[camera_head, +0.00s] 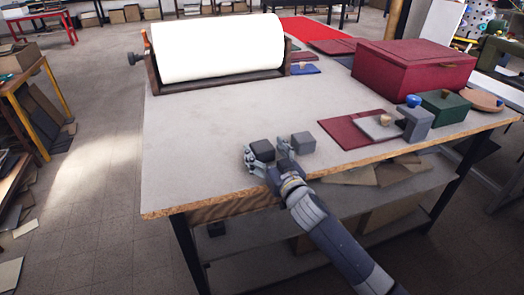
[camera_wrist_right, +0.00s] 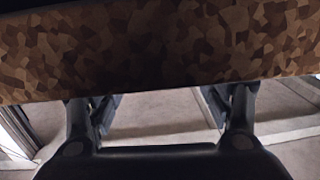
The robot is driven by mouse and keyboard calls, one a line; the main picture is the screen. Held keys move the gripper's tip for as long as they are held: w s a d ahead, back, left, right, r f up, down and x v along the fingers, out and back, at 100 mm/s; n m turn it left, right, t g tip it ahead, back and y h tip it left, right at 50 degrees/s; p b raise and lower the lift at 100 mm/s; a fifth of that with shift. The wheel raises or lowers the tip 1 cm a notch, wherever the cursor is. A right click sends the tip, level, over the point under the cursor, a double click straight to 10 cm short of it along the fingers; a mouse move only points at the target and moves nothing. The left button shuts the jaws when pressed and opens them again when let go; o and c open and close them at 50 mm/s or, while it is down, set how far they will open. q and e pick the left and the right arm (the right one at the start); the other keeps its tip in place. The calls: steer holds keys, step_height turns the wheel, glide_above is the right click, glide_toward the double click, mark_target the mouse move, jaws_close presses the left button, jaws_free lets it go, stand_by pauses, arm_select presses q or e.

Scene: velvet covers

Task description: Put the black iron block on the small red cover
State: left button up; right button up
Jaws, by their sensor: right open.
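The black iron block (camera_head: 262,150) is a small dark cube near the table's front edge. My right gripper (camera_head: 267,157) is open at that edge, with its fingers on either side of the block in the head view; I cannot tell whether they touch it. In the right wrist view the open fingers (camera_wrist_right: 165,105) show with the table's speckled edge (camera_wrist_right: 160,45) across the top, and the block is hidden. My left gripper is not in view.
A grey block (camera_head: 303,142) stands close right of my gripper. A white roll (camera_head: 215,48) stands behind. The table's left and middle are clear.

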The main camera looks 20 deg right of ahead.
jaws_close()
steer(key=shift+w+r, duration=0.1)
steer(key=shift+r, duration=0.1)
steer(key=shift+r, duration=0.1)
